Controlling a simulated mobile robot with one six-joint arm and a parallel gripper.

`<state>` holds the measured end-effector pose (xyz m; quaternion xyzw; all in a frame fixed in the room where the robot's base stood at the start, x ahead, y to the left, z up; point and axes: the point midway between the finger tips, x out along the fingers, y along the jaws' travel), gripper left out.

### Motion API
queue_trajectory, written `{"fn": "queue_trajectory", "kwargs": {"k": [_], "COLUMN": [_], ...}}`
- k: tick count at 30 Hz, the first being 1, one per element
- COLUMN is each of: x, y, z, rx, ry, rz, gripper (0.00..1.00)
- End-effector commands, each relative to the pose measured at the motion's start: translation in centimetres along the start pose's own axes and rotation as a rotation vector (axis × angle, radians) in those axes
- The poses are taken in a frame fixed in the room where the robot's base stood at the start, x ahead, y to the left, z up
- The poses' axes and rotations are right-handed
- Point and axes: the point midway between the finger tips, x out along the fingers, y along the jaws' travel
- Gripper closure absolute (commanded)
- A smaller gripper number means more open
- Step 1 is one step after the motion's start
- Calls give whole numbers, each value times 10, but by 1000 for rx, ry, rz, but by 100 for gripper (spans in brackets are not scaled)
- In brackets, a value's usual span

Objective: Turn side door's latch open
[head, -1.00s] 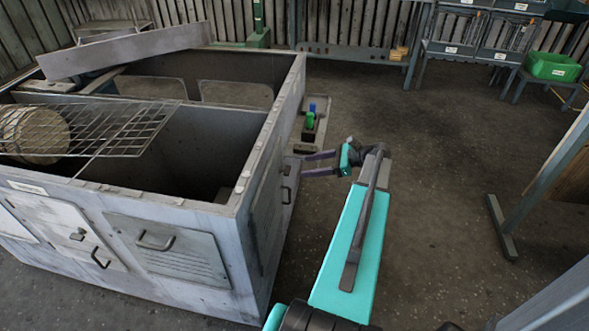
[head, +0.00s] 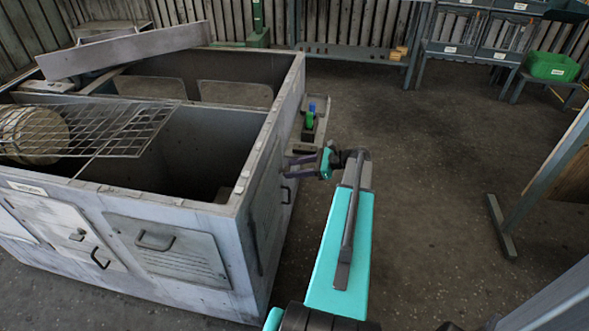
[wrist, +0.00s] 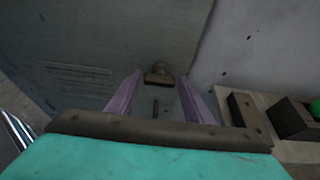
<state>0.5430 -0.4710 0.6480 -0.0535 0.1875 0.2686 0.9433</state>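The side door (head: 267,205) is a grey panel on the right wall of the blower housing, seen at a steep angle in the head view. It also shows in the wrist view (wrist: 85,55). Its latch (wrist: 158,79), a small brown block with a rounded knob behind it, lies between the fingertips in the wrist view. My gripper (head: 286,166) is open, its two purple fingers apart on either side of the latch. Whether they touch it I cannot tell. In the head view the fingers hide the latch. A dark door handle (head: 286,194) is below them.
The open-topped housing (head: 190,197) fills the left, with a wire grate (head: 125,128) across it. A low tray (head: 304,133) with a green and a blue item stands beside its right wall. The floor to the right is clear up to a metal stand (head: 503,230).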

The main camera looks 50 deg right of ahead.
Motion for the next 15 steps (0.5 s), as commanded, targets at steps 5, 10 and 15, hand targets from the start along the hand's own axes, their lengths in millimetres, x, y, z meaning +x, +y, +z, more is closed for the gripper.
{"fn": "queue_trajectory", "kwargs": {"k": [5, 10, 15], "x": [0, 1, 2], "y": [0, 1, 2], "z": [0, 0, 0], "rx": [0, -5, -32], "ry": [0, 0, 0], "rz": [1, -1, -12], "gripper": [82, 82, 82]}}
